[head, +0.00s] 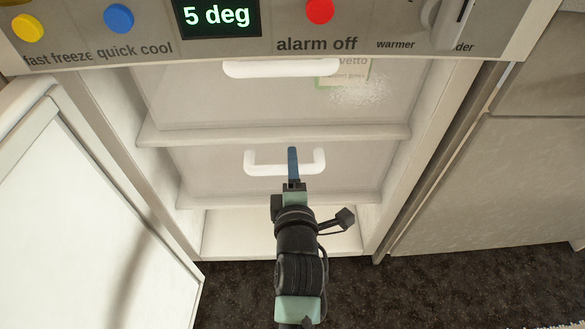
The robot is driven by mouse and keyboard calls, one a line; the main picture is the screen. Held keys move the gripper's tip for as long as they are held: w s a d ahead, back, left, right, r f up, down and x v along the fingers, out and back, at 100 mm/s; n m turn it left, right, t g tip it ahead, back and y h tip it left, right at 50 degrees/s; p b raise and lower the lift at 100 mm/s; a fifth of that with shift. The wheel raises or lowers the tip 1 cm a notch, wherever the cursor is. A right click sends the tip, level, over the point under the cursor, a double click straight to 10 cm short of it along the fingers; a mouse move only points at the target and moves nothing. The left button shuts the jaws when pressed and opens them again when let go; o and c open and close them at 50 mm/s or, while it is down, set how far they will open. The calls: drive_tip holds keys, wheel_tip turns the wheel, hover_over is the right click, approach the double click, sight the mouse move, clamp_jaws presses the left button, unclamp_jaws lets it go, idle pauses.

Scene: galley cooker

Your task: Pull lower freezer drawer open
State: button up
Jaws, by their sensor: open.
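The lower freezer drawer (225,183) is a pale translucent front inside the open freezer compartment. Its white bar handle (261,169) runs across the middle of the picture. My gripper (293,152) reaches up from below, and its blue finger overlaps the handle near the handle's middle. Only one finger shows clearly, and I cannot tell whether it touches the handle. The gripper is open and holds nothing visible. The drawer looks closed, in line below the upper drawer.
The upper drawer (220,100) has its own white handle (270,68). The open freezer door (90,220) stands at the left. A control panel (240,40) crosses the top. A grey cabinet (500,180) is at the right. Dark carpet (420,265) lies below.

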clamp_jaws()
idle(0.3)
idle(1.1)
